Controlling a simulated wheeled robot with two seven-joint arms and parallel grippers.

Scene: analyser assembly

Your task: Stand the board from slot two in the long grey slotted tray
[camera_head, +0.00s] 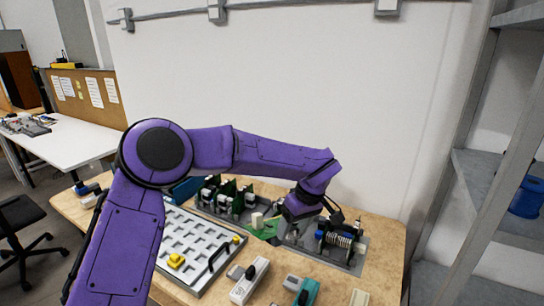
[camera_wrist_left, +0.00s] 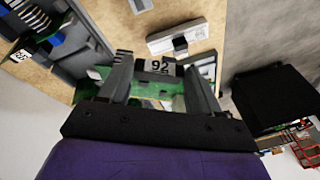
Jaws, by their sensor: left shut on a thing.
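My left gripper (camera_head: 284,217) is shut on a green board (camera_head: 262,230), low over the grey bench fixture. In the left wrist view, the board (camera_wrist_left: 148,88) lies between the two fingers of the left gripper (camera_wrist_left: 160,78) and carries a pale label reading 92. The fingertips are largely hidden by my purple wrist in the head view. Several other green boards (camera_head: 228,190) with white parts stand upright in a grey tray (camera_head: 218,217) behind and left of the gripper. Whether the held board touches anything below is unclear. My right gripper is out of view.
A white compartment tray (camera_head: 196,246) with a yellow block (camera_head: 176,261) lies at front left. A spool-like mechanism (camera_head: 342,238) stands right of the gripper. A white device (camera_head: 250,281) and a teal one (camera_head: 305,292) lie at the front. Grey shelving (camera_head: 495,165) rises on the right.

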